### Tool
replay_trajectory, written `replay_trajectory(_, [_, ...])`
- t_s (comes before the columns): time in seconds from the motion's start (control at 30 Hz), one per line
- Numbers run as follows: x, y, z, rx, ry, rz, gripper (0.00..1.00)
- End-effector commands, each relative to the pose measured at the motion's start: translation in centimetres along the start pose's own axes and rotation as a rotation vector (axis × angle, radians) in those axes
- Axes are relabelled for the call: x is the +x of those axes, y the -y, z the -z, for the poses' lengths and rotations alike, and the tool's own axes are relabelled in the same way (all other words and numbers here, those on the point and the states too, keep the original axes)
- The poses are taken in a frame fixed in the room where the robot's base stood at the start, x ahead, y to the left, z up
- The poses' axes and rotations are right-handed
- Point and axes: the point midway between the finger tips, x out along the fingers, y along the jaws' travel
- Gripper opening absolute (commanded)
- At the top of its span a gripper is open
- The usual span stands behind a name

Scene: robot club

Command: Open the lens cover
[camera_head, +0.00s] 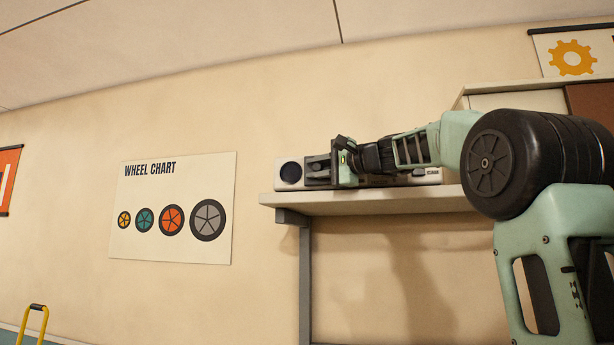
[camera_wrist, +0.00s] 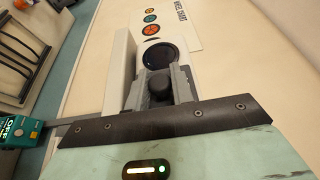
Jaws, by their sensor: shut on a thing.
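A white projector-like device (camera_head: 431,177) sits on the wall shelf, mostly hidden behind my arm. A round dark lens opening (camera_head: 290,172) shows at its left end, and it also shows in the wrist view (camera_wrist: 161,58). My gripper (camera_head: 318,168) is just right of that opening. In the wrist view my gripper (camera_wrist: 158,88) has its two grey fingers closed around a dark rounded knob (camera_wrist: 157,84), just below the lens opening. The knob appears to belong to the lens cover. The cover panel itself is not clearly visible, and I cannot tell its position.
The shelf (camera_head: 370,203) has a grey bracket under it. A pale cabinet (camera_head: 510,97) stands at the right behind my arm. A wheel chart (camera_head: 172,208) hangs on the wall to the left. A green box (camera_wrist: 20,130) shows at the left in the wrist view.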

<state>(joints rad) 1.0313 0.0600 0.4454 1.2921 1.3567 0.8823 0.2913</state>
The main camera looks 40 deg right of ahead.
Motion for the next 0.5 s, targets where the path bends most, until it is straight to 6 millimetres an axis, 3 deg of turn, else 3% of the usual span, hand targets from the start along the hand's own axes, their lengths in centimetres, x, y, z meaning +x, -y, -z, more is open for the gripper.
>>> replay_trajectory(0.2, [0.05, -0.09, 0.03, 0.001, 0.0, -0.003, 0.0])
replay_trajectory(0.23, [0.06, -0.1, 0.03, 0.001, 0.0, -0.003, 0.31])
replay_trajectory(0.27, [0.06, -0.1, 0.02, 0.001, 0.0, -0.003, 0.4])
replay_trajectory(0.5, [0.07, -0.06, -0.01, 0.0, 0.001, -0.002, 0.42])
